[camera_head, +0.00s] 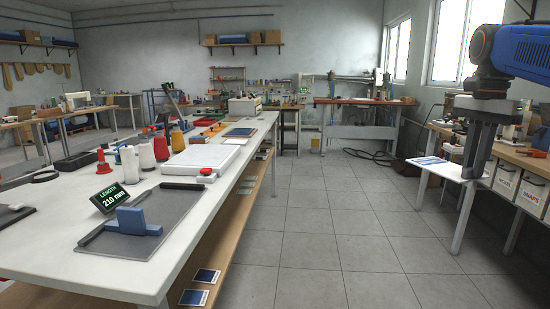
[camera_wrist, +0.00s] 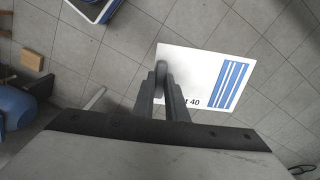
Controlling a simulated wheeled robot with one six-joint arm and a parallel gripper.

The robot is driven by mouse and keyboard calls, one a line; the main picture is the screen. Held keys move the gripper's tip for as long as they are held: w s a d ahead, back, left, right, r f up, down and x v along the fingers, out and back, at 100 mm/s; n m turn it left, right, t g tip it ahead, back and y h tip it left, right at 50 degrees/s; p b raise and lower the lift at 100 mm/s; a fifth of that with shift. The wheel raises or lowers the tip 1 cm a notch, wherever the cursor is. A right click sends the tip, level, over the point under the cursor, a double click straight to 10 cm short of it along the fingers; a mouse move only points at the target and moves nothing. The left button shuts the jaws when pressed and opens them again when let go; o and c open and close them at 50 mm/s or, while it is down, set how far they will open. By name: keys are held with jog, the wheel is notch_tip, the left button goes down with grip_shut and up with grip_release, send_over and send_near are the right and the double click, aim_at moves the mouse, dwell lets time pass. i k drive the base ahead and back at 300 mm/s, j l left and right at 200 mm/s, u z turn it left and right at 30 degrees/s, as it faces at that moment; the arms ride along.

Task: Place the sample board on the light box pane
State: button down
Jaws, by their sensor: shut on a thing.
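The sample board (camera_head: 440,170) is a white sheet with blue stripes, held flat at the right of the head view. In the wrist view the sample board (camera_wrist: 205,75) shows its stripes and a partly hidden printed label ending in "40". My gripper (camera_head: 470,174) is shut on its near edge; the fingers also show in the wrist view (camera_wrist: 164,85). The board is out over the tiled floor, apart from the long table. A flat white box with a pale top, apparently the light box (camera_head: 203,158), lies on that table, left of my gripper.
A bench with labelled bins (camera_head: 506,180) stands behind my gripper. The aisle floor (camera_head: 335,220) is clear.

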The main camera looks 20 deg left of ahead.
aim_at(201, 157)
jog(key=i+l+u, duration=0.1)
jog(key=u, duration=0.3)
jog(key=i+l+u, duration=0.1)
jog(key=u, duration=0.3)
jog(key=i+l+u, duration=0.15)
jog(key=u, duration=0.2)
jog(key=l+u, duration=0.2)
jog(key=u, duration=0.2)
jog(key=i+l+u, duration=0.8)
